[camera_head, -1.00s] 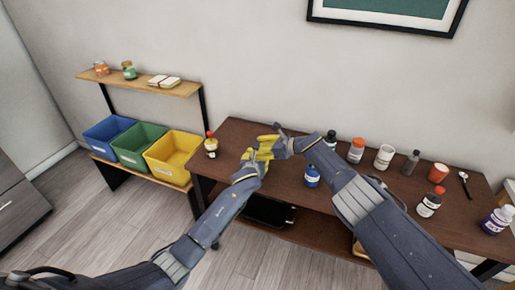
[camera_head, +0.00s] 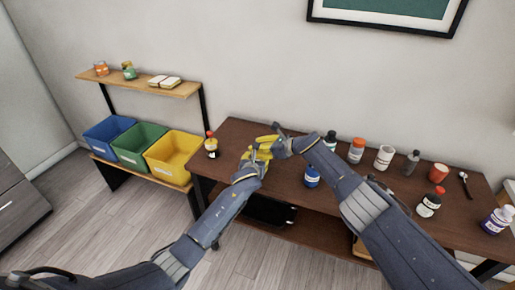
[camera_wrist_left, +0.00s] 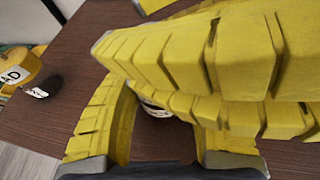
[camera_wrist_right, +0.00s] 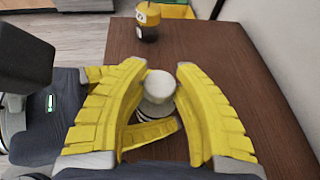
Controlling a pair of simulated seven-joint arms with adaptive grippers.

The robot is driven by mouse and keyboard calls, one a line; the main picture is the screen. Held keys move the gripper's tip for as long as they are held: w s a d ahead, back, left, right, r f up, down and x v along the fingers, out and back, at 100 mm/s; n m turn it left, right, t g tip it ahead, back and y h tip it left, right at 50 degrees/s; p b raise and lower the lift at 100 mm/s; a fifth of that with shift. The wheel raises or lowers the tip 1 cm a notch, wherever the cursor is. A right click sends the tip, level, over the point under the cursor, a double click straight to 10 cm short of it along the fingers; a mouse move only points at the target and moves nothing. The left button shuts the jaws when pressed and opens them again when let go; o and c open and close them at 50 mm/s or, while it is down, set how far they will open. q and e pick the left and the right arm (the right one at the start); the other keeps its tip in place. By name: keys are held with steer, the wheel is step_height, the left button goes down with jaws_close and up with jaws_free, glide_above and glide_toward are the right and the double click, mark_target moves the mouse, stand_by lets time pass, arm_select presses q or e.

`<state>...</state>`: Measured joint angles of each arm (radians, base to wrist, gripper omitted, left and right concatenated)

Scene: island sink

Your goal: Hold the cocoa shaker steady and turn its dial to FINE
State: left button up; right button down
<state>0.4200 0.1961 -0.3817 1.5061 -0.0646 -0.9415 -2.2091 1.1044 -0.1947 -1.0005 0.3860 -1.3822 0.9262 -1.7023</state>
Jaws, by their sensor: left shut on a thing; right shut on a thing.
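The cocoa shaker is mostly hidden between my two grippers over the left part of the brown table. In the right wrist view its pale grey-white top (camera_wrist_right: 159,86) shows between my right fingers, with a white, dark-marked body (camera_wrist_right: 153,110) below. My right gripper (camera_head: 274,141) is shut on this upper part. My left gripper (camera_head: 256,153) is shut around the body, just below and in front of the right one. In the left wrist view only a small patch of the shaker (camera_wrist_left: 155,108) shows behind the yellow fingers. The dial's marks and setting cannot be read.
Coloured bins (camera_head: 173,158) stand at left.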

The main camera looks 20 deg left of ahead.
steer(key=shift+w+d+f+m+t, duration=0.15)
steer(key=shift+d+m+t, duration=0.25)
steer(key=shift+t, duration=0.1)
steer(key=shift+s+a, duration=0.2)
steer(key=shift+s, duration=0.1)
steer(key=c, duration=1.4)
jaws_free()
steer(key=o, duration=0.4)
steer(key=shift+a, duration=0.1)
steer(key=shift+v, duration=6.05)
